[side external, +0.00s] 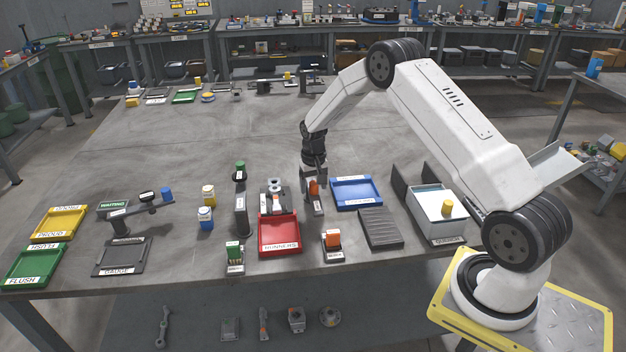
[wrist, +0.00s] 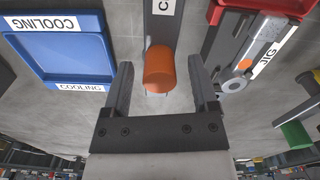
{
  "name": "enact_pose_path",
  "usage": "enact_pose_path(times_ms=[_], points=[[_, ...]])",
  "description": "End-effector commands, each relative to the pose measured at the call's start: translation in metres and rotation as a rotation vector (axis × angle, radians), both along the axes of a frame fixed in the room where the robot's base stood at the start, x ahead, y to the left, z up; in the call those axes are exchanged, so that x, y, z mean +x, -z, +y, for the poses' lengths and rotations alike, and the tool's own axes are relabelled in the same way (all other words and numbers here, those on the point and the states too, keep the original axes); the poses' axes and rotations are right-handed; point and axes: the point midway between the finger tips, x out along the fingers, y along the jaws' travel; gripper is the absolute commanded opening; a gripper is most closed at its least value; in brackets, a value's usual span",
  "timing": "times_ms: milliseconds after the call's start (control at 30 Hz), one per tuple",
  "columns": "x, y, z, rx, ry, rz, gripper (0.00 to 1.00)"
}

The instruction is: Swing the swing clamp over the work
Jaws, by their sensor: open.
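The swing clamp (side external: 317,205) is a dark grey piece with a white label and an orange knob (side external: 314,187). In the wrist view its grey bar (wrist: 162,25) shows at the top with the orange knob (wrist: 158,70) upright at its end. My gripper (side external: 313,172) is over the knob, pointing down. In the wrist view my open gripper (wrist: 159,72) has one finger on each side of the knob, with gaps on both sides. The jig (wrist: 250,62), labelled JIG, lies to the right with a grey, ringed part and a small orange spot on it.
A blue cooling tray (side external: 357,192) is right of the clamp. A red runners tray (side external: 279,251) is in front of the jig. A dark post (side external: 240,215) with a green top stands left of it. The table behind my gripper is mostly clear.

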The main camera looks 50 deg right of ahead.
Motion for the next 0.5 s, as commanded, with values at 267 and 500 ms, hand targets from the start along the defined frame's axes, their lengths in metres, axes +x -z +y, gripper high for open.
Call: enact_pose_path(times_ms=[267, 500], points=[[-0.0001, -0.0002, 0.0001, 0.000, 0.000, 0.000, 0.25], [-0.0001, -0.0003, 0.0001, 0.000, 0.000, 0.000, 0.00]])
